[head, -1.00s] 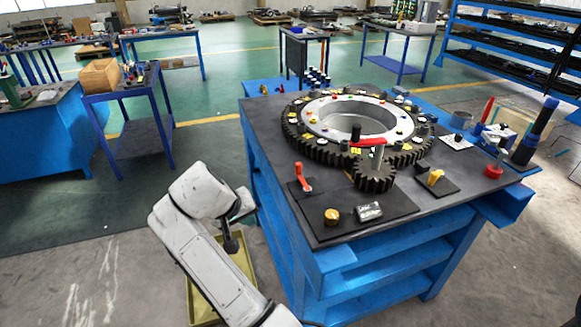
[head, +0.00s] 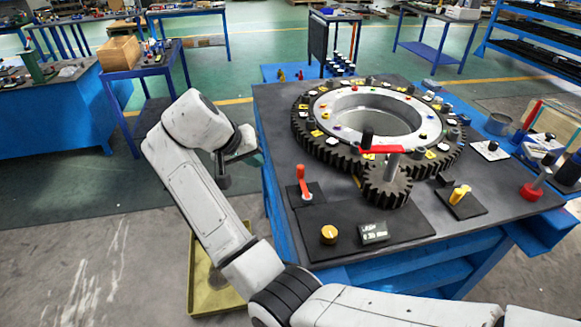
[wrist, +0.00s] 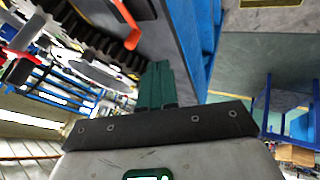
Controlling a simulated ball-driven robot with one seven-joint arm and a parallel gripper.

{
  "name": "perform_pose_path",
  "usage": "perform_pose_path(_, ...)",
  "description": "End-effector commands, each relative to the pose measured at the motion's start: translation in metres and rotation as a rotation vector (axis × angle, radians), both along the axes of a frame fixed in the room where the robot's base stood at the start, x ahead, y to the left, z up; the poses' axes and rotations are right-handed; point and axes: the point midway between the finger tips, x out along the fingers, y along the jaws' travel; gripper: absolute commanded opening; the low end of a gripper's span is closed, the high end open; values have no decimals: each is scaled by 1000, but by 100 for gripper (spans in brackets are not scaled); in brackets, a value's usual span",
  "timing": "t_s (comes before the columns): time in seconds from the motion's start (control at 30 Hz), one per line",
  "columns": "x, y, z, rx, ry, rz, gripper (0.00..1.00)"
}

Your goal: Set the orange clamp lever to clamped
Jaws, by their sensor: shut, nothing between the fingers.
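The orange clamp lever (head: 303,183) stands upright on a small dark plate at the left front of the bench top. It also shows in the wrist view (wrist: 126,20), at the upper left beyond the fingertips. My gripper (head: 256,157) is left of the lever, by the bench's left edge, and does not touch it. In the wrist view my gripper (wrist: 157,72) has its green fingers together with nothing between them.
A large ring gear (head: 330,150) meshes with a small gear (head: 385,190) carrying a red crank (head: 385,150). An orange knob (head: 329,235) and a small display (head: 374,232) sit in front. A yellow lever (head: 460,194) is at the right. A yellow tray (head: 205,300) lies on the floor.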

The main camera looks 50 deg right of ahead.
Motion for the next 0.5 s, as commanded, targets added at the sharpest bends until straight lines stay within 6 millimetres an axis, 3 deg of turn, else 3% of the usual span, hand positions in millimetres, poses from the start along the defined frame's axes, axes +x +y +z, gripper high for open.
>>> perform_pose_path(0.27, 0, -11, -14, 0, 3, 0, 0)
perform_pose_path(0.5, 2, -38, -49, 1, 4, -2, 0)
